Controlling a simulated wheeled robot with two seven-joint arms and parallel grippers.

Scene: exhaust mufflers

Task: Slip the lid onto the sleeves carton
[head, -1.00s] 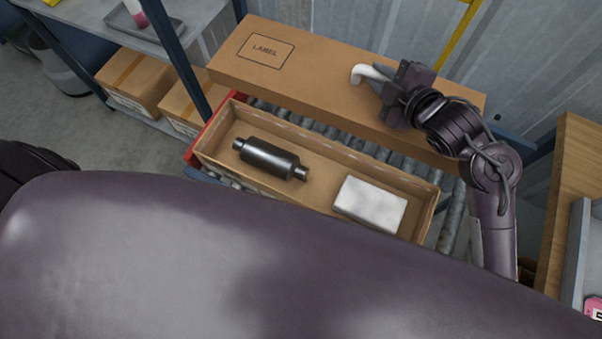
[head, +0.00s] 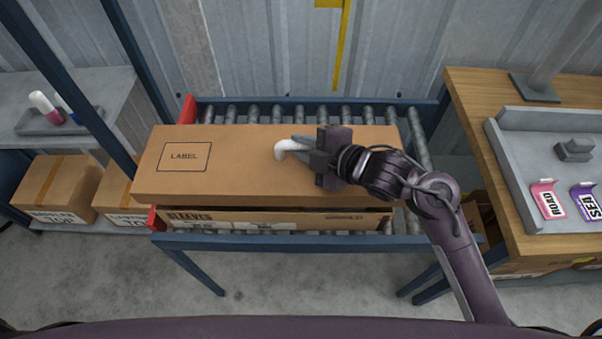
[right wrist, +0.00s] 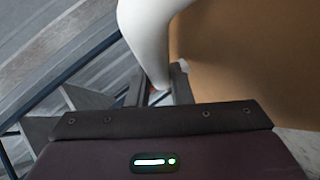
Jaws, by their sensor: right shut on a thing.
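The lid (head: 235,168) is a long brown cardboard cover with a printed LABEL box and a white handle (head: 290,150) on top. It lies over the sleeves carton (head: 270,219), whose front wall shows below the lid's front edge. The carton's inside is hidden by the lid, and I cannot tell whether the lid is seated. My right gripper (head: 305,150) is shut on the white handle, which also shows large in the right wrist view (right wrist: 148,40) beside the lid's brown surface. My left gripper is not in view.
The carton stands on a roller conveyor (head: 420,150) with a blue frame and red end pieces. A wooden bench (head: 475,130) with a grey tray (head: 510,165) stands at right. Shelves with brown boxes (head: 55,187) stand at left.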

